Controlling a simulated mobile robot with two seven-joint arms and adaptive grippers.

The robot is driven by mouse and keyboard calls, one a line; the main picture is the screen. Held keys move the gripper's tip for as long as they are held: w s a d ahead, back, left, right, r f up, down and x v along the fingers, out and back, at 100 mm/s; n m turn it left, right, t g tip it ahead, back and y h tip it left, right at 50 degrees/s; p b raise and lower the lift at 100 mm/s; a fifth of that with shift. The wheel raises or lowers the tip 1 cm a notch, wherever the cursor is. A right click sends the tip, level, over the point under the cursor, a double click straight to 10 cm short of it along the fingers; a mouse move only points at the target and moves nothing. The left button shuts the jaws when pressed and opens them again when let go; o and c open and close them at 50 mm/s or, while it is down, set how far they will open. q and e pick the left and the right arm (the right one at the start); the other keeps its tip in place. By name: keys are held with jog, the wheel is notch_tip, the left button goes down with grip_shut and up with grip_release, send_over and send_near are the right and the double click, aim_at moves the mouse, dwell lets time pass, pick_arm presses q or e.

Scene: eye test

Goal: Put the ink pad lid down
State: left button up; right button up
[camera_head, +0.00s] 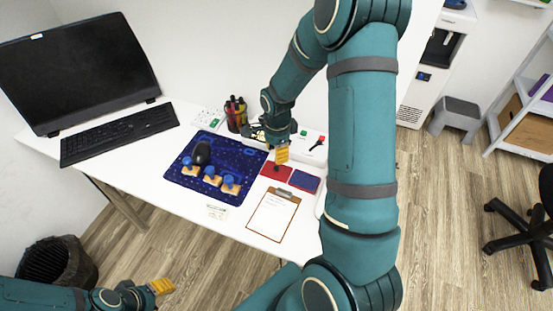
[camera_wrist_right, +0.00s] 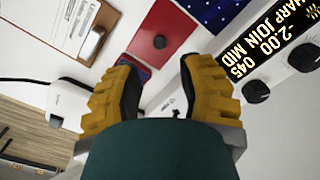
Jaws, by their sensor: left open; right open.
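The red lid (camera_head: 276,171) lies on the white desk between the blue mat and the ink pad (camera_head: 305,181), which shows a blue top with a red edge. In the right wrist view the lid (camera_wrist_right: 158,25) is flat with a small dark knob (camera_wrist_right: 160,42). The ink pad (camera_wrist_right: 135,68) is partly hidden there behind a finger. My right gripper (camera_head: 282,153) is open and empty, above the desk by the lid; its fingers (camera_wrist_right: 162,70) are apart with nothing between them. My left gripper (camera_head: 162,286) is open and empty, low in front of the desk.
A clipboard (camera_head: 272,215) lies in front of the pad. The blue mat (camera_head: 216,150) holds several wooden stamps and a black mouse (camera_head: 202,152). A device with a lit display (camera_wrist_right: 262,50) and black knobs is near my right gripper.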

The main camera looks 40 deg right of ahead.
aim_at(277, 167)
jog(key=shift+r+p, duration=0.3)
jog(key=shift+r, duration=1.95)
jog(key=shift+f, duration=0.1)
